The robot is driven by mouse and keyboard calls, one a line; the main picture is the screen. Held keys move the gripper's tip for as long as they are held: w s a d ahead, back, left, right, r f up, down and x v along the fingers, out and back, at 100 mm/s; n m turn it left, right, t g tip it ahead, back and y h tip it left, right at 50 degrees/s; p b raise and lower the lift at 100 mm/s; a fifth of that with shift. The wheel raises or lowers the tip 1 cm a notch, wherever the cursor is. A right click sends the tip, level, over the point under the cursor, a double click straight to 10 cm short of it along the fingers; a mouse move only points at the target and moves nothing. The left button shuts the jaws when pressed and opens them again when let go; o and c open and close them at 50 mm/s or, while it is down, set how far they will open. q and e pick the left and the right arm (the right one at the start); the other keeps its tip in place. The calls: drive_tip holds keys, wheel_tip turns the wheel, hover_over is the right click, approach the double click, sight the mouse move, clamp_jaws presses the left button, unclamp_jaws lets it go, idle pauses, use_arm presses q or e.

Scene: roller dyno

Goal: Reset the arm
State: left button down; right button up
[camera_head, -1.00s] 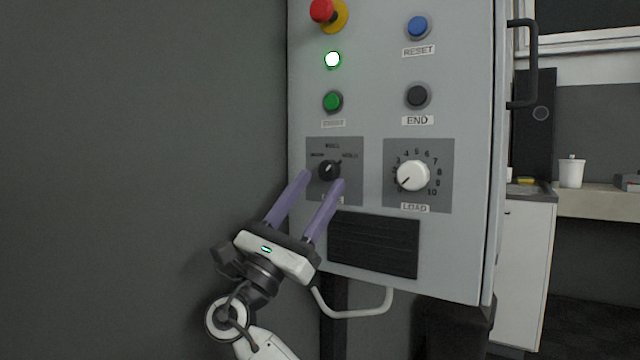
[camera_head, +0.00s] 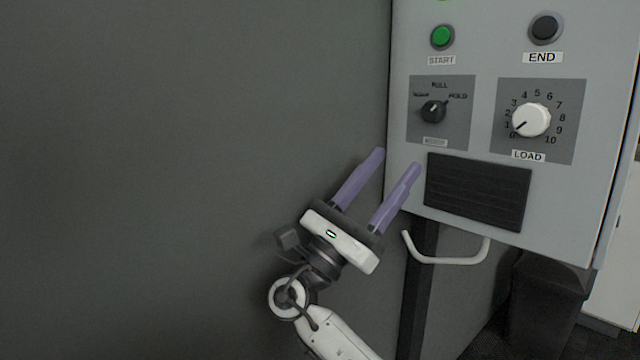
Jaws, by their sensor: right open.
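My right gripper (camera_head: 398,158) is open and empty, its two purple fingers pointing up and to the right. It is left of and below the black mode knob (camera_head: 433,111) on the grey control panel (camera_head: 400,60), apart from the knob. The white load knob (camera_head: 530,120) is farther right, its pointer towards the low end of its scale. My left gripper is not in view.
The green START button (camera_head: 442,37) and black END button (camera_head: 545,28) are above the knobs. A black vent (camera_head: 478,190) and a pale bent handle (camera_head: 450,260) are right of my gripper. A dark bin (camera_head: 545,300) stands below. A plain dark wall (camera_head: 180,150) fills the left.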

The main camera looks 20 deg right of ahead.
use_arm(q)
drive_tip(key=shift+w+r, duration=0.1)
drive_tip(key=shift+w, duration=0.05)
